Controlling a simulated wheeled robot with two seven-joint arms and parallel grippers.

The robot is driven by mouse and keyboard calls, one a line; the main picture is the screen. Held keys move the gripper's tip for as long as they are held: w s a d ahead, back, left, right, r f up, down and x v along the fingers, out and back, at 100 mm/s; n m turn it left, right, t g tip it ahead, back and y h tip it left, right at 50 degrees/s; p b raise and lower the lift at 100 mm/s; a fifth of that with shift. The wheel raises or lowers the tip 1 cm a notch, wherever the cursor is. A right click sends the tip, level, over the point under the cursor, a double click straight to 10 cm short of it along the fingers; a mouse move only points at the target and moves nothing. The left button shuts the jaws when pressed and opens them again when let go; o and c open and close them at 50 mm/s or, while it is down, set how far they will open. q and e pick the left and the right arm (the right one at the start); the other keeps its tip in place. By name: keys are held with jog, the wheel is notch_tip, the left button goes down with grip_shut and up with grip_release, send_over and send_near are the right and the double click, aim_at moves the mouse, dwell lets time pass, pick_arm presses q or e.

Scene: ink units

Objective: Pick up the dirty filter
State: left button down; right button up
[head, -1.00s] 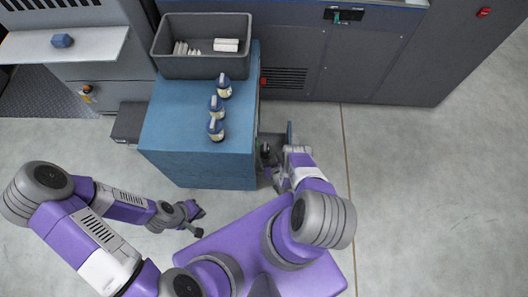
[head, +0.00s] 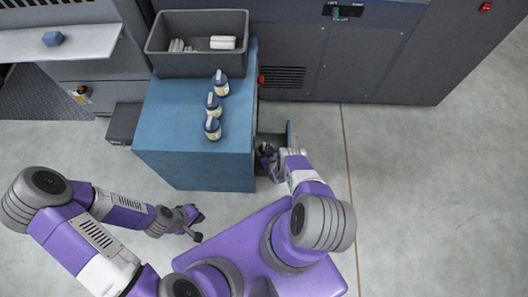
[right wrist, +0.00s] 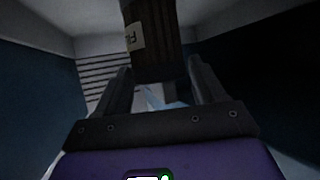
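The dirty filter (right wrist: 153,40) appears to be the dark, ribbed cylinder with a pale label in the right wrist view. It is upright at the fingertips of my right gripper (right wrist: 160,72), whose fingers stand apart on either side of it. I cannot tell whether they touch it. In the head view my right gripper (head: 268,158) reaches into the narrow open compartment (head: 271,140) beside the blue cabinet, and the filter cannot be made out there. My left gripper (head: 196,224) is open and empty above the floor.
Three bottles with dark blue tops (head: 212,128) stand on the blue cabinet (head: 165,125). A grey bin (head: 165,65) with white items sits behind them. An open panel (head: 291,135) stands right of the compartment. The floor at right is clear.

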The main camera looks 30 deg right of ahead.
jog(key=c, duration=0.8)
jog(key=shift+o, duration=0.2)
jog(key=shift+r, duration=0.1)
